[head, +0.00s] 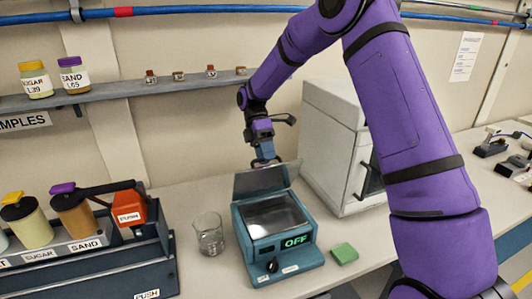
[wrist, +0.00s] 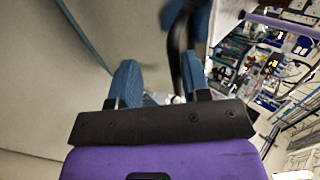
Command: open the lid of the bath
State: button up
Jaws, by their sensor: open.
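The bath (head: 240,232) is a teal box on the bench with a green display reading OFF and a dark knob on its front. Its grey lid (head: 262,180) stands raised and tilted at the back, so the shiny basin (head: 275,215) is uncovered. My gripper (head: 265,158) is above and behind the lid's upper edge, pointing down. In the wrist view, my gripper's blue fingers (wrist: 160,88) are spread apart. A dark curved bar (wrist: 180,60) shows near and beyond them; I cannot tell what it is, or whether the fingers touch the lid.
A glass beaker (head: 208,236) stands just left of the bath and a green block (head: 344,253) lies to its right. A white cabinet (head: 335,140) stands behind right. A dark rack (head: 90,265) with sample jars is at the left. A shelf (head: 130,92) runs along the wall.

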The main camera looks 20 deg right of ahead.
jog(key=shift+r, duration=0.2)
jog(key=s+r, duration=0.2)
jog(key=s, duration=0.6)
jog(key=s+r, duration=0.3)
jog(key=s, duration=0.5)
dwell(0.5)
